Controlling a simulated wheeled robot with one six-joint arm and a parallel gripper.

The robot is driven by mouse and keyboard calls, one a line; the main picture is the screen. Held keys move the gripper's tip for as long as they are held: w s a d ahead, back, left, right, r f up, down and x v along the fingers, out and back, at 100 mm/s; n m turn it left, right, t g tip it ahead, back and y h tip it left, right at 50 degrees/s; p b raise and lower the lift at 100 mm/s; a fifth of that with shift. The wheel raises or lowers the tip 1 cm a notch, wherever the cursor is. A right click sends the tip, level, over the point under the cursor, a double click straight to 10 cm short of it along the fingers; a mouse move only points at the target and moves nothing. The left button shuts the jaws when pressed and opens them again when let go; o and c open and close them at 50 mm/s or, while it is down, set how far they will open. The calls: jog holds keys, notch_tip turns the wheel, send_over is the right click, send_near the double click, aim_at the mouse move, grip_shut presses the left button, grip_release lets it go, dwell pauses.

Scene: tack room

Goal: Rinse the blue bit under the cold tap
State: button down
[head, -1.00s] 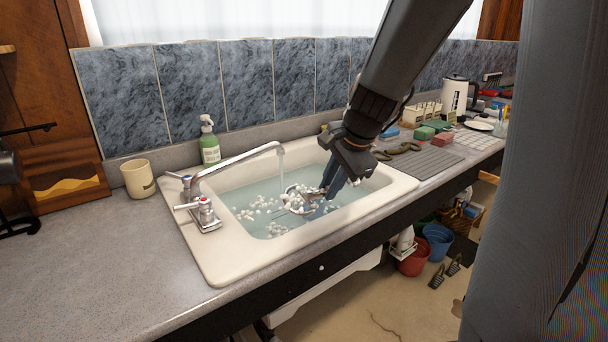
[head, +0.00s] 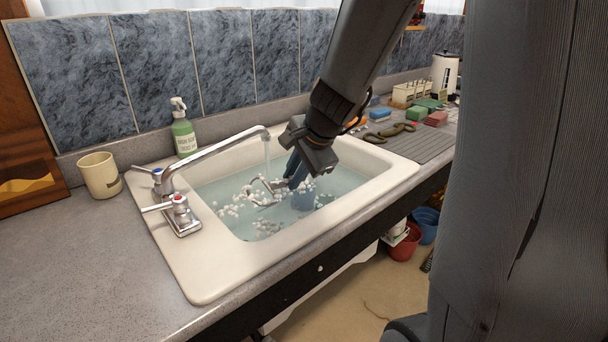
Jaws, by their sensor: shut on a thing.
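My gripper (head: 292,174) reaches down into the sink (head: 205,284) at the water's surface, fingers close together. It is shut on the bit (head: 268,190), whose pale metal ring shows just left of the fingers. Blue (head: 304,199) shows at and under the water below the fingers; I cannot tell how much of it is bit. One tap handle has a blue mark (head: 157,173), the other a red mark (head: 180,199). Foam and the fingers hide part of the bit.
Water with white foam beads (head: 232,211) fills the sink. A green soap bottle (head: 183,131) stands behind the tap, and a cream mug (head: 99,175) at left. Sponges (head: 379,114) and a ridged drainer (head: 421,143) lie at right. The counter at front left is clear.

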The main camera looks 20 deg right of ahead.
jog(key=w+a+p, duration=0.3)
jog(key=w+a, duration=0.2)
jog(key=a, duration=0.2)
jog(key=shift+a+p, duration=0.25)
jog(key=shift+p, duration=0.1)
dwell(0.4)
jog(key=shift+w+d, duration=0.1)
jog(key=shift+d, duration=0.3)
jog(key=shift+w+d, duration=0.1)
jog(key=shift+d, duration=0.25)
jog(key=shift+d, duration=0.1)
dwell(0.6)
jog(key=shift+a, duration=0.5)
jog(key=shift+s+a, duration=0.35)
jog(key=shift+a, duration=0.3)
jog(key=shift+s+a, duration=0.1)
jog(key=shift+a, duration=0.2)
